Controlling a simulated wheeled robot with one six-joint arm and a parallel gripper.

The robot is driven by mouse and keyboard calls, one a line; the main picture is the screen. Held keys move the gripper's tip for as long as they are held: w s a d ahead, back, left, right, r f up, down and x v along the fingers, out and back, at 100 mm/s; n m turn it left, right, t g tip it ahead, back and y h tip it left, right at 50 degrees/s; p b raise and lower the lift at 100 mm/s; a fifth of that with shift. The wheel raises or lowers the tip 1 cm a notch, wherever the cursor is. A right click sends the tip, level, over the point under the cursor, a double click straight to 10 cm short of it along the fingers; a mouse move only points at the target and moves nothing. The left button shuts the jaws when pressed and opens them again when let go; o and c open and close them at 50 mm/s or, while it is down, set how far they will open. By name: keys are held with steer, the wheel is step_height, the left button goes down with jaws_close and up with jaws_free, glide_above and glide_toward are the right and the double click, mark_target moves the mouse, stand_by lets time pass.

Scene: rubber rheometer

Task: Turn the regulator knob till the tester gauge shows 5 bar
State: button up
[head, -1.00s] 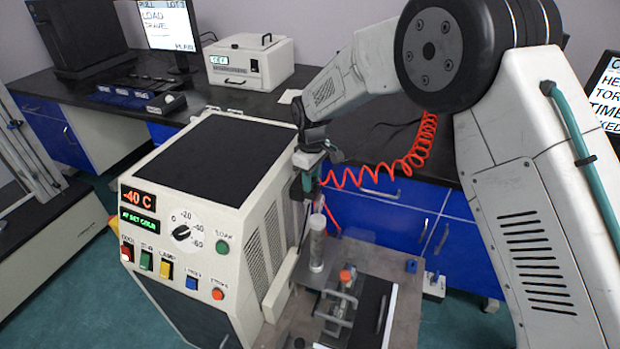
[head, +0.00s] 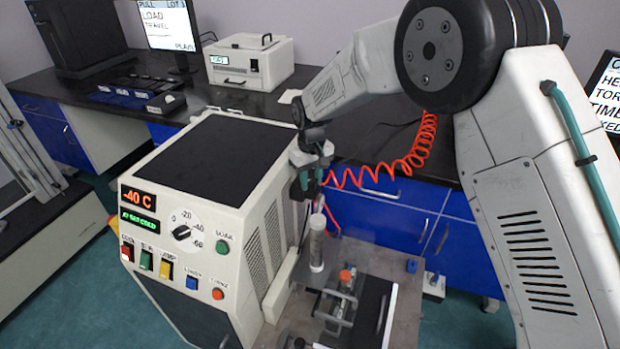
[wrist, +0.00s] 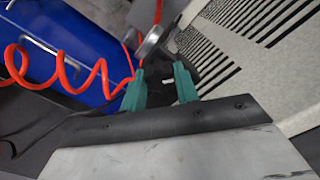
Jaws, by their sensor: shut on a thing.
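My gripper (head: 311,178) is beside the right side of the white cold cabinet, at the far end of the metal deck. Its green fingers (wrist: 160,90) close around a dark knob (wrist: 157,74), which looks like the regulator knob, in the wrist view. The knob is partly hidden between the fingers. A round silver-rimmed gauge (wrist: 151,42) stands just beyond it, seen nearly edge-on, so its reading cannot be seen. In the head view the knob is hidden by my gripper, and no gauge face is readable.
A red coiled hose (head: 385,172) runs close to the right of my gripper. The white cabinet (head: 235,215) stands close on the left. A clear upright cylinder (head: 317,245) and a clamp fixture with an orange knob (head: 346,276) are on the deck nearer me.

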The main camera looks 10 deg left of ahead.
mark_target(311, 179)
steer(key=shift+r, duration=0.1)
steer(key=o, duration=1)
steer(key=shift+c, duration=0.2)
step_height(311, 179, up, 8)
steer(key=shift+f, duration=0.15)
stand_by(0.5)
